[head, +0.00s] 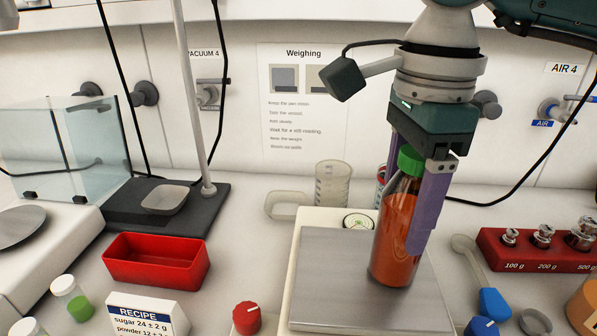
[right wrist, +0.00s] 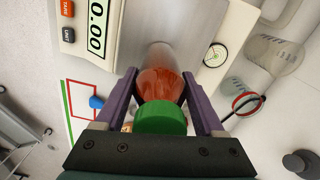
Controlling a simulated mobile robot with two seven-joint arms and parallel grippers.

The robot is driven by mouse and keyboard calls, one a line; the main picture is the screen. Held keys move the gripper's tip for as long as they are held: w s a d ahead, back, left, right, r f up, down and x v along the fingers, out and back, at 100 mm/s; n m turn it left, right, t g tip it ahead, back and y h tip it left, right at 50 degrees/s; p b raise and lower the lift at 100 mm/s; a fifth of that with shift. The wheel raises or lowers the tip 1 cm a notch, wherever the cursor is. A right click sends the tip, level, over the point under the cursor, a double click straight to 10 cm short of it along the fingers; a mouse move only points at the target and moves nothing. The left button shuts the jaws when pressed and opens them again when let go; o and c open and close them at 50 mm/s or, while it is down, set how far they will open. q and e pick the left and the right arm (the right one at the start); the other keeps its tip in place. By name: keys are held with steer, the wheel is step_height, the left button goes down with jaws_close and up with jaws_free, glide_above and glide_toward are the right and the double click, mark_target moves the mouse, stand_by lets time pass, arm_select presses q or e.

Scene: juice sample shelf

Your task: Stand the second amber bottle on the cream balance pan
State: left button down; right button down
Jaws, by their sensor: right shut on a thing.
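The amber bottle (head: 396,235) has orange-red contents and a green cap (head: 411,160). My right gripper (head: 404,228) is shut on it, with purple fingers on either side, and holds it upright over the right part of the grey metal pan (head: 330,275) of the cream balance (head: 326,216). The bottle's base appears at or just above the pan; I cannot tell if it touches. In the right wrist view the bottle (right wrist: 160,85) sits between the fingers, and the balance display (right wrist: 97,27) reads 0.00. My left gripper is not in view.
A red tray (head: 155,262) and a recipe card (head: 148,312) are at left. A beaker (head: 333,183) stands behind the balance. A red weight block (head: 510,262), a blue-handled scoop (head: 492,303) and an orange jar (head: 583,308) are at right. The pan's left part is clear.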

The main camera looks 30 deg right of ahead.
steer(key=shift+f, duration=0.1)
steer(key=shift+f, duration=0.2)
jaws_free()
steer(key=shift+r, duration=0.1)
step_height(320, 180, up, 12)
steer(key=shift+r+b, duration=0.1)
steer(key=shift+b, duration=0.25)
